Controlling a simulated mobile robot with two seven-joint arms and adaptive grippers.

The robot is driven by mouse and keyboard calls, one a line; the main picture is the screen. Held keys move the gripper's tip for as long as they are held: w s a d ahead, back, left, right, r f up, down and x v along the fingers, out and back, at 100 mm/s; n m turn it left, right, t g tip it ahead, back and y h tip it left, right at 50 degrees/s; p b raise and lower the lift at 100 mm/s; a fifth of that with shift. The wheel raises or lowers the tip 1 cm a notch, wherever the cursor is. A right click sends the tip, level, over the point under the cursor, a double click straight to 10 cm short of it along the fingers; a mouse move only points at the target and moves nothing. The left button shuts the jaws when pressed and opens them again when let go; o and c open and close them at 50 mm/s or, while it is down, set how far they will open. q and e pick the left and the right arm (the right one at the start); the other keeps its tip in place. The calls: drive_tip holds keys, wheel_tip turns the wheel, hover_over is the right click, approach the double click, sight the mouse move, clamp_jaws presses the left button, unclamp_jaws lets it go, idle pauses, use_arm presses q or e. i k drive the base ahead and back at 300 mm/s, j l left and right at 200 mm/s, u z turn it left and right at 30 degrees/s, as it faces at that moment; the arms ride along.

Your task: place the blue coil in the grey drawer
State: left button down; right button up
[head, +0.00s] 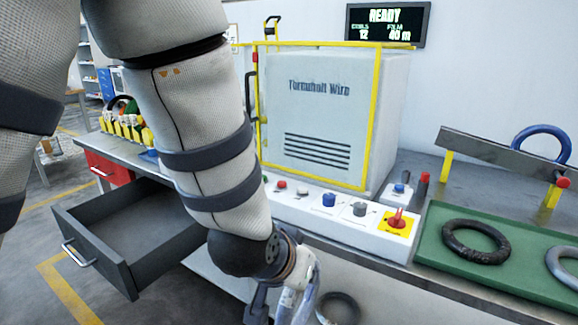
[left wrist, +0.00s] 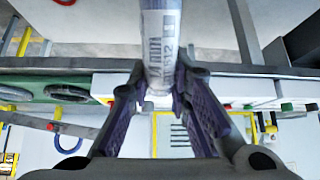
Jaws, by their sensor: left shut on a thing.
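The blue coil (head: 541,130) stands upright at the grey bar of a rack on the right of the bench. A blue arc, probably the same coil, shows at lower left in the left wrist view (left wrist: 66,147). The grey drawer (head: 97,258) is pulled open at lower left and looks empty. My left gripper (head: 281,304) is low in front of the bench, right of the drawer and well away from the blue coil. In the left wrist view its fingers (left wrist: 160,85) are shut on a pale, printed cylindrical thing (left wrist: 160,40). My right gripper is not in view.
A green mat (head: 440,248) holds a black coil (head: 476,241) and a grey coil (head: 564,266). A dark ring (head: 338,308) lies on the lower shelf. A red drawer (head: 108,172) is shut.

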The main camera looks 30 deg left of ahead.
sight(159, 226)
drive_tip(key=i+j+u, duration=0.1)
drive_tip(key=j, duration=0.25)
drive_tip(key=j+u, duration=0.1)
drive_tip(key=j, duration=0.25)
drive_tip(key=i+j+u, duration=0.1)
drive_tip(key=j, duration=0.2)
drive_tip(key=i+j+u, duration=0.1)
drive_tip(key=j, duration=0.25)
drive_tip(key=i+j+u, duration=0.1)
drive_tip(key=i+j, duration=0.2)
drive_tip(key=j, duration=0.15)
drive_tip(key=i+j+u, duration=0.1)
drive_tip(key=i+j, duration=0.25)
drive_tip(key=k+l, duration=0.1)
drive_tip(key=l, duration=0.15)
